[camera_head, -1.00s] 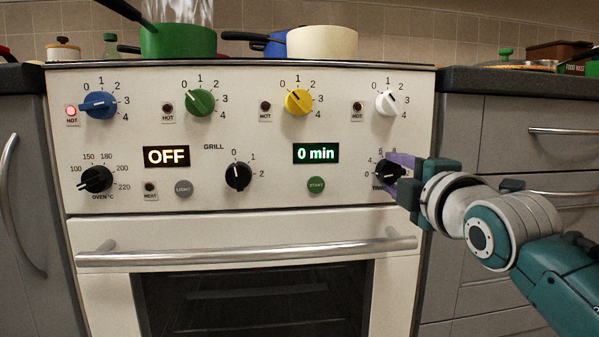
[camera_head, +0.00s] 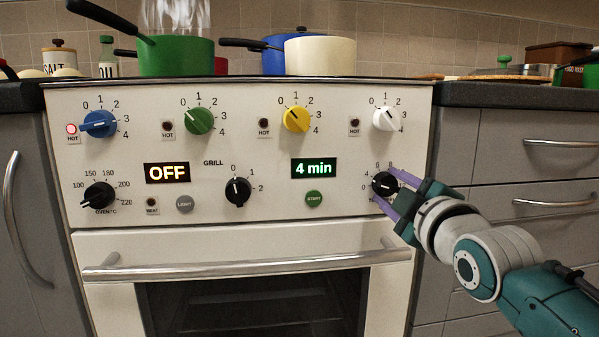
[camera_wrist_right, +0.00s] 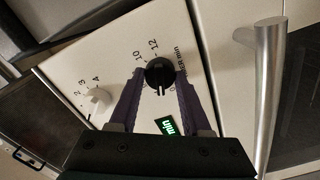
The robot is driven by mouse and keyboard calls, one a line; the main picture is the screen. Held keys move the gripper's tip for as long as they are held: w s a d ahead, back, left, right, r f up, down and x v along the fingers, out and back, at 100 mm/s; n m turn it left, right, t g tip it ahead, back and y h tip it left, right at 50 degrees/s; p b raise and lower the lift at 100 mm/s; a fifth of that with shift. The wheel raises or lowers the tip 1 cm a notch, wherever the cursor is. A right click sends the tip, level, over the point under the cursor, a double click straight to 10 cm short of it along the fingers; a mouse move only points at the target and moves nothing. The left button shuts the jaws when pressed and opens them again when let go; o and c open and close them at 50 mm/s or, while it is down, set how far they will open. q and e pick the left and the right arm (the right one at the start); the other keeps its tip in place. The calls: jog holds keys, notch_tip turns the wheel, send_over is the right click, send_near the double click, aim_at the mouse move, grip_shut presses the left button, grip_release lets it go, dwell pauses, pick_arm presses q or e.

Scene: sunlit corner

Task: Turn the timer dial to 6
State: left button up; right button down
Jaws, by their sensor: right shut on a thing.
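The black timer dial (camera_head: 385,184) is at the lower right of the white oven panel. My right gripper (camera_head: 383,183) is shut on it, with one purple finger at its upper right and the other at its lower left. In the right wrist view the dial (camera_wrist_right: 159,72) sits between the two fingertips (camera_wrist_right: 159,77), with its white mark toward the gripper. The green timer display (camera_head: 314,168) reads 4 min. Part of the dial's scale is hidden by the fingers in the head view. My left gripper is not in view.
The white hob knob (camera_head: 385,119) is above the dial, and the green START button (camera_head: 314,198) is to its left. The oven door handle (camera_head: 250,262) runs below. A steaming green pot (camera_head: 176,56) and a cream pan (camera_head: 320,55) stand on the hob.

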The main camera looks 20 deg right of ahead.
jog(key=m+p, duration=0.3)
jog(key=m, duration=0.2)
jog(key=shift+r+m, duration=0.1)
jog(key=shift+m, duration=0.2)
jog(key=shift+m+p, duration=0.7)
jog(key=shift+m, duration=1.5)
jog(key=shift+c, duration=1.8)
grip_release()
